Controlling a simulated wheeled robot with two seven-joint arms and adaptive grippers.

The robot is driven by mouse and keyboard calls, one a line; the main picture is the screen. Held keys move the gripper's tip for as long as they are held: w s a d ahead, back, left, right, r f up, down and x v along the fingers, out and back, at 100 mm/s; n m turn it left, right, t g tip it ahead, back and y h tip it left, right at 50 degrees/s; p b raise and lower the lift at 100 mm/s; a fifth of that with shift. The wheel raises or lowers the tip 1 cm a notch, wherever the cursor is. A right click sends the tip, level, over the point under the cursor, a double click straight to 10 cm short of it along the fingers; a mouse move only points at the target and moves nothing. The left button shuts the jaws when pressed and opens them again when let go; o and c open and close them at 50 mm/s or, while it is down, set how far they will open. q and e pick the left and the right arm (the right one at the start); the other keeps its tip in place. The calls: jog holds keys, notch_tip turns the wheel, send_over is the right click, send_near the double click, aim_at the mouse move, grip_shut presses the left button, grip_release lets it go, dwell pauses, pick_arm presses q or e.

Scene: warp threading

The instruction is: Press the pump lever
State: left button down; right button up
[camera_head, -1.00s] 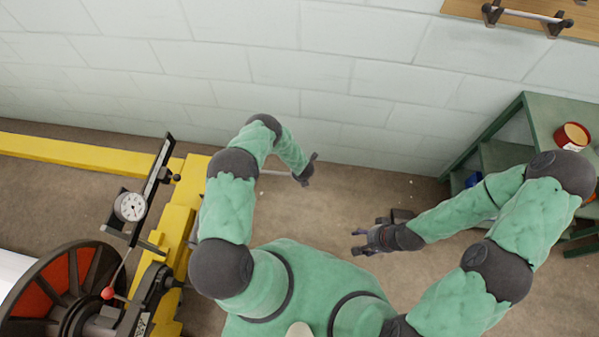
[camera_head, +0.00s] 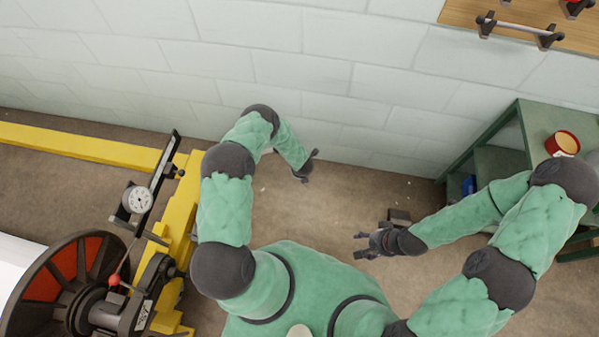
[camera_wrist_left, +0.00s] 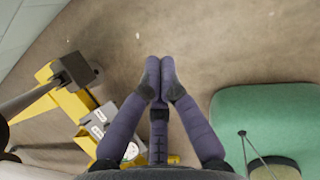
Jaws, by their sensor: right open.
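A thin rod with a red ball knob (camera_head: 114,280) stands at the machine on the left, below a round dial gauge (camera_head: 138,200). It looks like a lever, but I cannot tell for sure that it is the pump lever. My left gripper (camera_head: 305,172) hangs over open floor, well to the right of the machine and apart from it. In the left wrist view its fingers (camera_wrist_left: 160,72) come together at the tips with nothing visible between them. My right gripper (camera_head: 364,243) is open and empty over the floor, far from the knob.
A yellow frame (camera_head: 80,146) runs along the left, with a large black and red wheel (camera_head: 68,267) beside it. A green table (camera_head: 537,120) with a red bowl (camera_head: 562,143) stands right. A pale block wall (camera_head: 300,60) closes the back. Bare floor lies between.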

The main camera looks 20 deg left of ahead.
pick_arm(q)
jog(key=p+v, duration=0.1)
jog(key=v, duration=0.4)
jog(key=shift+r+p, duration=0.3)
jog(key=shift+r, duration=0.1)
pick_arm(e)
jog(key=shift+a+v, duration=0.2)
jog(key=shift+v, duration=0.9)
jog(key=shift+s, duration=0.1)
